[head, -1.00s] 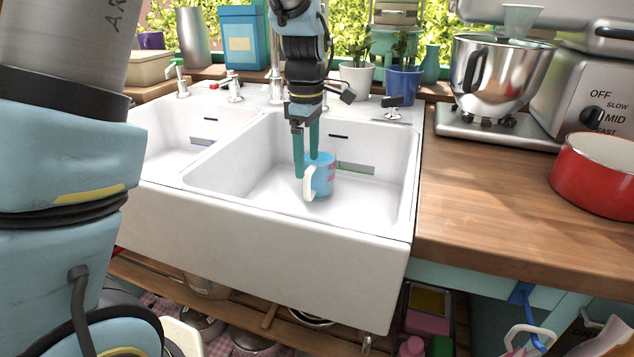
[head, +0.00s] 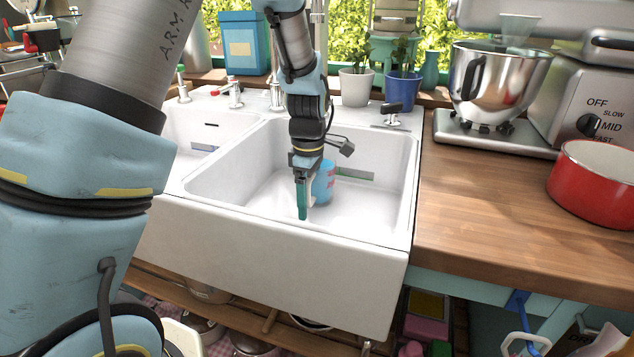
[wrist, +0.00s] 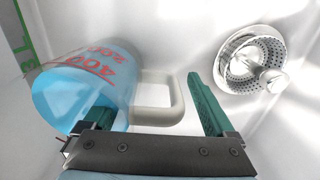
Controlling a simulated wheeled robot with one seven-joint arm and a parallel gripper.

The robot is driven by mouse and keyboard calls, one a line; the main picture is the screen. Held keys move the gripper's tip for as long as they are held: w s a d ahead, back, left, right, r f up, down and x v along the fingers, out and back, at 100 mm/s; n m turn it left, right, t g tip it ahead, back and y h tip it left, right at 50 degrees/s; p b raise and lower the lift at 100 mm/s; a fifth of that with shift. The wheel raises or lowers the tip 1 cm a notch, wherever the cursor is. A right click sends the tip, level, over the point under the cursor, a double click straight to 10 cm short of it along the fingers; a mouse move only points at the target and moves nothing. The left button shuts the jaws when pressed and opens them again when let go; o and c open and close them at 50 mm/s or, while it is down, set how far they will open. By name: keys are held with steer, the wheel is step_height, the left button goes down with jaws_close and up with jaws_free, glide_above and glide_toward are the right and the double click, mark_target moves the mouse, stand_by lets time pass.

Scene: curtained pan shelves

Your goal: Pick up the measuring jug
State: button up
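The measuring jug (head: 326,180) is a blue cup with red markings and a pale handle. It stands in the right-hand sink basin, partly hidden behind my gripper (head: 302,212). In the wrist view the jug (wrist: 82,85) fills the left side, with red figures 400 and 200 on its wall. Its handle (wrist: 172,103) points right, into the gap between the two green fingers. My gripper (wrist: 152,97) is open. The left finger overlaps the jug; I cannot tell whether it is inside or touching it. The right finger stands clear beyond the handle.
The white double sink (head: 290,255) has raised walls around the jug. A metal drain (wrist: 250,62) lies right of my gripper. Taps (head: 390,115) and plant pots (head: 402,87) stand behind. A wooden counter at right holds a mixer (head: 498,85) and a red pot (head: 595,182).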

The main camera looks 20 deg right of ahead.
jaws_close()
stand_by(0.5)
